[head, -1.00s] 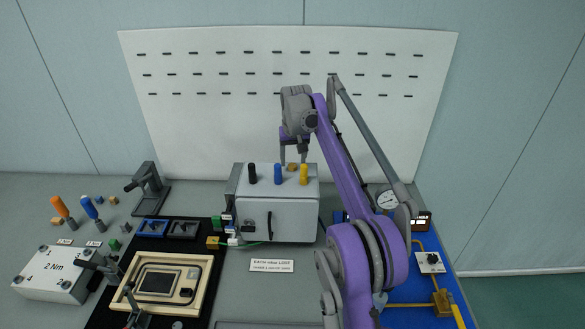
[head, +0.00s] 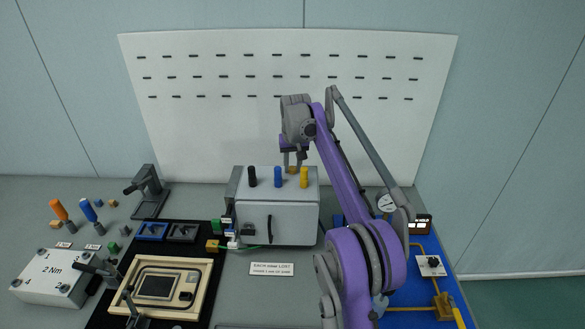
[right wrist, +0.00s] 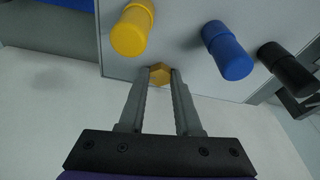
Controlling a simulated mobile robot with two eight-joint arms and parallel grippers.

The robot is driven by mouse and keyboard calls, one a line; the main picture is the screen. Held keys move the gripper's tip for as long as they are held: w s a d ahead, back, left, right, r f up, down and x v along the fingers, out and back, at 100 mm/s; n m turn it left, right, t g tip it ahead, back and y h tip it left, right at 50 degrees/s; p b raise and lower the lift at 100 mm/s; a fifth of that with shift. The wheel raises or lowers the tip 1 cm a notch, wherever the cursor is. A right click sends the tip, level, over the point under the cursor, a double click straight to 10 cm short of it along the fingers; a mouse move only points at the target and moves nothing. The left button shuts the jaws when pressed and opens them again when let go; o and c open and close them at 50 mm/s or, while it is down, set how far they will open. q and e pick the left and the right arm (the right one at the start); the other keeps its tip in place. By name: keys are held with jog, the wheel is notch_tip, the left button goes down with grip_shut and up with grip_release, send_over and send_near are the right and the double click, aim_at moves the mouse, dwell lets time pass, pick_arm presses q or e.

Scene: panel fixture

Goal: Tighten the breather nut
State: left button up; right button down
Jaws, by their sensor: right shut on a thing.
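The brass hexagonal breather nut (head: 292,171) sits at the top rear of the grey enclosure (head: 293,218), behind the blue and yellow plugs. My right gripper (head: 294,166) reaches it from above and behind. In the right wrist view the two fingertips (right wrist: 160,73) are on either side of the brass nut (right wrist: 160,77), shut on it. The nut's thread and seat are hidden. My left gripper is not in view.
Black (head: 252,177), blue (head: 278,177) and yellow (head: 304,177) plugs stand upright on the enclosure close to the nut. A white pegboard (head: 230,130) rises behind. A small card (head: 271,269) lies in front.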

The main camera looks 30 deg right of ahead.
dwell(0.3)
jog(key=shift+a+r+m+p, duration=0.15)
jog(key=shift+m+p, duration=0.15)
jog(key=shift+m, duration=0.6)
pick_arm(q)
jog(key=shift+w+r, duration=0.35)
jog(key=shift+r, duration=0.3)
pick_arm(e)
jog(key=shift+w+m+h, duration=0.1)
jog(key=shift+m+h, duration=0.3)
jog(key=shift+m, duration=0.4)
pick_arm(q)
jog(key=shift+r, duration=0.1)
pick_arm(e)
jog(key=shift+m+g+p, duration=0.3)
jog(key=shift+m+p, duration=0.15)
jog(key=shift+m, duration=0.45)
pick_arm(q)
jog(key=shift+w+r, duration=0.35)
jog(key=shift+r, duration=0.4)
pick_arm(e)
jog(key=shift+m+h, duration=0.3)
jog(key=shift+m, duration=0.6)
